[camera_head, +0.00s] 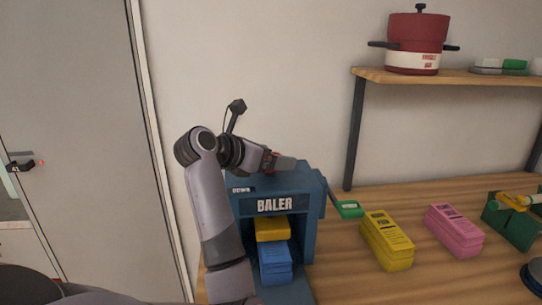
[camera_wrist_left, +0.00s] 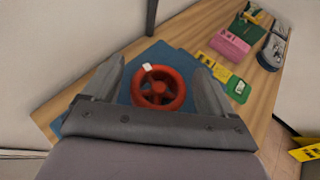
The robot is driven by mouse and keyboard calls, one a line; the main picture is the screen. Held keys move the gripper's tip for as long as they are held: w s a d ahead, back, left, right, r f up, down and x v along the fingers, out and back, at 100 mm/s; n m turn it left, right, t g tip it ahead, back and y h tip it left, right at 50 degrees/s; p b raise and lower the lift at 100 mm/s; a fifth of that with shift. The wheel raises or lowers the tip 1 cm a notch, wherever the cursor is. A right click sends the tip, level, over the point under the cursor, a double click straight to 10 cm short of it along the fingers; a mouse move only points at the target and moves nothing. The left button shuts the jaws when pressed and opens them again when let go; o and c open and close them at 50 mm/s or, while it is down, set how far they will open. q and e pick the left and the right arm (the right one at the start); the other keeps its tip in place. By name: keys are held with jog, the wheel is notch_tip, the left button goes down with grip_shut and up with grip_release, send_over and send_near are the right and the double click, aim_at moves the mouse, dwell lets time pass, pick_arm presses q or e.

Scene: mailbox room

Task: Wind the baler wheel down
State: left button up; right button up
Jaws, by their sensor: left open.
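The blue baler (camera_head: 310,225) stands on the wooden table, with "BALER" on its front and "DOWN" marked on its top. A yellow bundle (camera_head: 272,228) lies on a blue bundle (camera_head: 275,262) inside its open front. The red spoked wheel (camera_wrist_left: 158,87) with a small white mark on its rim shows in the left wrist view, on the baler's top. My left gripper (camera_wrist_left: 158,72) is open, with one finger on each side of the wheel; I cannot tell whether they touch it. In the head view, my left gripper (camera_head: 283,163) is over the baler's top, and my arm hides most of the wheel. My right gripper is not in view.
Right of the baler, the table (camera_head: 345,275) holds a small green box (camera_head: 348,209), a yellow bundle (camera_head: 386,240), a pink bundle (camera_head: 454,231) and a green holder (camera_head: 512,222). A shelf (camera_head: 460,77) with a red pot (camera_head: 416,40) is above. A door (camera_head: 75,150) is at left.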

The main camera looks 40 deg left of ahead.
pick_arm(q)
jog(key=c, duration=1)
jog(key=shift+o, duration=0.2)
jog(key=shift+m+h, duration=0.3)
jog(key=m+g+h, duration=0.1)
jog(key=m+h, duration=0.3)
jog(key=shift+h, duration=0.3)
jog(key=m+g+h, duration=0.3)
jog(key=shift+s+m+h, duration=0.1)
jog(key=shift+m+h, duration=0.2)
jog(key=shift+m, duration=0.1)
jog(key=m+g+h, duration=0.2)
jog(key=m+g, duration=0.1)
jog(key=m, duration=0.1)
jog(key=shift+g+h, duration=0.3)
jog(key=shift+g, duration=0.1)
jog(key=shift+m+g+h, duration=0.4)
jog(key=shift+m+g, duration=0.6)
jog(key=shift+g, duration=0.1)
jog(key=shift+d+m+g, duration=0.1)
jog(key=shift+m+g, duration=0.7)
jog(key=shift+g, duration=0.1)
